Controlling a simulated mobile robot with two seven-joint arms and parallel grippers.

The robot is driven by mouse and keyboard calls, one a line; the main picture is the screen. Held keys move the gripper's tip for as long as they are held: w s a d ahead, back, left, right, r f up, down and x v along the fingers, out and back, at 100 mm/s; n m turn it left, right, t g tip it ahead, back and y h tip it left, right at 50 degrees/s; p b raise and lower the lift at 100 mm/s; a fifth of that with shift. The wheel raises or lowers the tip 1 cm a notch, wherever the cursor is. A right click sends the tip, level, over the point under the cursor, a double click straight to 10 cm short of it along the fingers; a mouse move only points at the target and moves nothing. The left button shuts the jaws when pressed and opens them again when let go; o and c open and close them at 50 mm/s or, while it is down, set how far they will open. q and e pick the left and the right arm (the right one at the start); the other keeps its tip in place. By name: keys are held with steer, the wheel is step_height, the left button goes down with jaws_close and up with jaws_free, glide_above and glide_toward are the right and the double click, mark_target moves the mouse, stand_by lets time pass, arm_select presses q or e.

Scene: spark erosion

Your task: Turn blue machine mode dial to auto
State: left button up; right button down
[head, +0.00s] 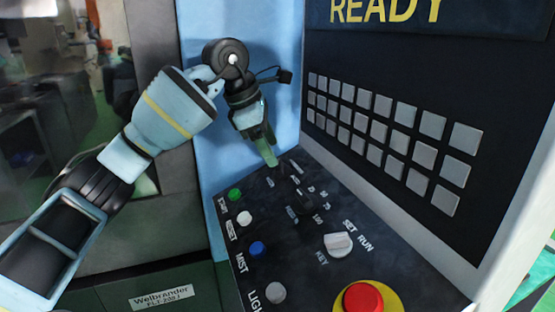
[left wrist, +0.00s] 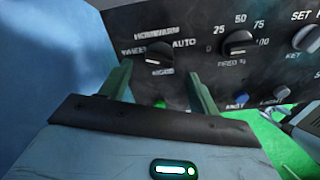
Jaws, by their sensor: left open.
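The mode dial (left wrist: 160,56) is a dark round knob on the black control panel, with a label ending in AUTO to its upper right and other labels around it. Its exact pointing direction is hard to make out. My left gripper (left wrist: 158,78) is open, its two green fingers standing apart on either side of the dial and just short of it in the left wrist view. In the head view, my left gripper (head: 270,160) points down at the panel's far end, and its fingers partly hide the dial area. My right gripper is not in view.
A feed dial (left wrist: 238,43) sits right of the mode dial. A white key switch (head: 338,244), a red emergency button (head: 363,298), and green (head: 235,195) and blue (head: 256,249) buttons share the panel. A grey keypad (head: 395,130) rises to the right; a blue wall stands behind.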

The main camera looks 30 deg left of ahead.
mark_target(280, 164)
arm_select(q)
steer(key=shift+x, duration=2.3)
steer(key=c, duration=1)
